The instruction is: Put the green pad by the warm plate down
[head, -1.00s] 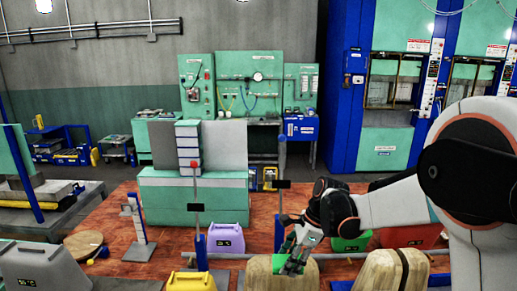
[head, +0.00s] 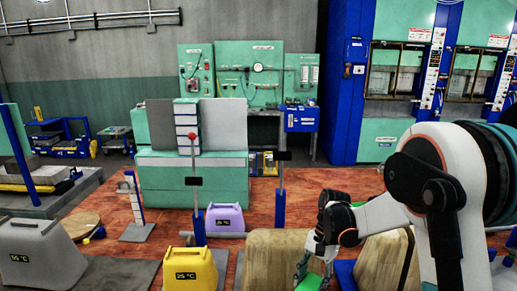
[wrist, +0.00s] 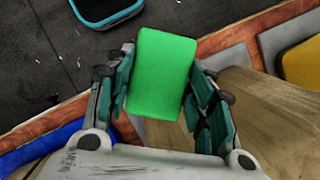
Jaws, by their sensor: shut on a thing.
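The green pad (wrist: 160,72) is a bright green rounded block between the fingers of my gripper (wrist: 158,90) in the wrist view. My gripper is shut on it, one finger along each side. In the head view my gripper (head: 316,262) is low at the bottom, in front of a wooden block, and a bit of the green pad (head: 311,282) shows at the frame's lower edge. The pad is held up, apart from the surfaces below. No plate is clearly recognisable as the warm plate. A yellow case (head: 195,270) carries a temperature display whose digits are hard to read.
Wooden blocks (head: 268,257) stand close beside my gripper. A grey case (head: 38,255) and a purple case (head: 224,216) stand to the left, with upright posts (head: 281,190) near them. The wrist view shows dark floor (wrist: 45,60) and a teal-rimmed tray (wrist: 106,12) beyond the pad.

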